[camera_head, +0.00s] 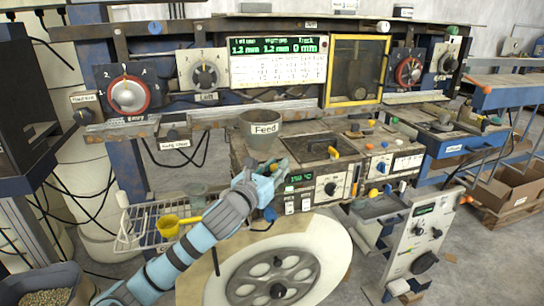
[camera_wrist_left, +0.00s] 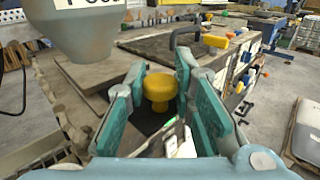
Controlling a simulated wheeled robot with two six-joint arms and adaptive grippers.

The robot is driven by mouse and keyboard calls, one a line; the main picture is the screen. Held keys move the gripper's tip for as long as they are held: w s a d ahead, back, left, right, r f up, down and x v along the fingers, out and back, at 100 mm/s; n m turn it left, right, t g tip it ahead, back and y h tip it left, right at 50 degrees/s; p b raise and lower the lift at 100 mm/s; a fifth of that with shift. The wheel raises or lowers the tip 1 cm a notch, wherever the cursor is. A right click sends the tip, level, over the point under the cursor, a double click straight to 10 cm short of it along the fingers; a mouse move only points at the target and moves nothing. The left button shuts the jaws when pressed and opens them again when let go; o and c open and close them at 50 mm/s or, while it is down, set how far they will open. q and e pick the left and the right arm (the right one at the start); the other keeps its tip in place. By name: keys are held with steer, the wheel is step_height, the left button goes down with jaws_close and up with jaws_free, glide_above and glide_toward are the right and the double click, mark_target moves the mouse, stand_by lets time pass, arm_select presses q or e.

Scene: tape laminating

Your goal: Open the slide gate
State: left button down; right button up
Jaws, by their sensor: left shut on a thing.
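My left gripper (camera_head: 276,167) is at the front edge of the bench, just below and right of the grey hopper marked "Feed" (camera_head: 264,129). In the left wrist view, the teal fingers of the left gripper (camera_wrist_left: 160,95) are shut on a round yellow knob (camera_wrist_left: 160,87), one finger on each side. The hopper (camera_wrist_left: 78,30) stands behind and left of the knob there. The fingers hide the knob in the head view. What the knob is fixed to is mostly hidden, and no label marks the slide gate. My right gripper is in neither view.
A large pale reel (camera_head: 277,270) stands below the arm. A yellow-framed window (camera_head: 357,70) is above.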

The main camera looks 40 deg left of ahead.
arm_select(q)
steer(key=shift+s+d, duration=0.1)
steer(key=shift+d, duration=0.1)
steer(key=c, duration=1.4)
jaws_free()
steer(key=shift+o, duration=0.2)
steer(key=s+d, duration=0.1)
steer(key=s, duration=0.6)
steer(key=shift+s, duration=0.15)
steer(key=shift+d, duration=0.1)
